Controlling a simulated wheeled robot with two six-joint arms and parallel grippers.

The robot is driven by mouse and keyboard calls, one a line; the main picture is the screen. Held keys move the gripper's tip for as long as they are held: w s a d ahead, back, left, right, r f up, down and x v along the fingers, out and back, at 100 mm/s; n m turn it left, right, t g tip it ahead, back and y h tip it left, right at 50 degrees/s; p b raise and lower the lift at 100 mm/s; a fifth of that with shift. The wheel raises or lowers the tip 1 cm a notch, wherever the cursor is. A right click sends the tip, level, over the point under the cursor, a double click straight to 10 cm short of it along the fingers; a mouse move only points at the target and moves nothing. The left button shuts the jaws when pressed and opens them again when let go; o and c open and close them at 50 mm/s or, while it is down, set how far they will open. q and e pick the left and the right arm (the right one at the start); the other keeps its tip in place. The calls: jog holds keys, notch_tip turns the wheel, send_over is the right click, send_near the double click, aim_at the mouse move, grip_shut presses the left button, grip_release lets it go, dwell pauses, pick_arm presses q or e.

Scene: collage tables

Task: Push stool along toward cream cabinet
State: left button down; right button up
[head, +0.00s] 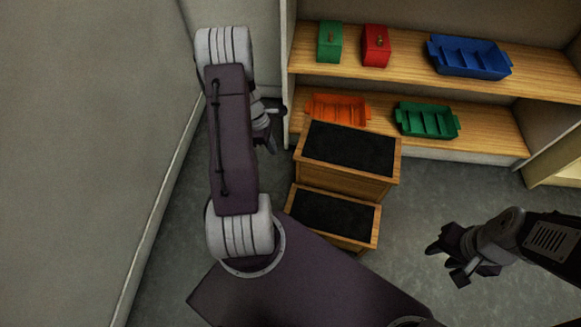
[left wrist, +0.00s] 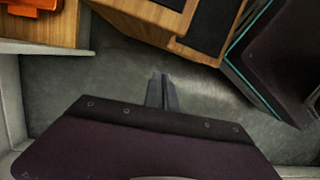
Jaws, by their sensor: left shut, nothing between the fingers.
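The stool (head: 347,177) is a two-step wooden piece with black tops, standing upright on the grey floor in front of the shelf unit. Its edge also shows at the top of the left wrist view (left wrist: 187,38). A cream cabinet (head: 557,163) shows only in part at the right edge of the head view. My left gripper (head: 268,142) is left of the stool, apart from it, partly hidden by my arm. Its fingers are shut and empty in the left wrist view (left wrist: 160,78). My right gripper (head: 447,264) is open and empty, right of the stool.
A shelf unit (head: 480,150) stands behind the stool, holding green and red boxes (head: 376,46) and blue, orange and green bins (head: 428,120). A wall (head: 90,120) runs along the left. The floor (head: 450,190) right of the stool is clear.

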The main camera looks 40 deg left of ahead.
pick_arm(q)
jog(key=w+d+f+b, duration=0.3)
jog(key=d+f+b, duration=0.2)
jog(key=f+b, duration=0.4)
jog(key=shift+d+f, duration=0.25)
jog(key=shift+d, duration=0.15)
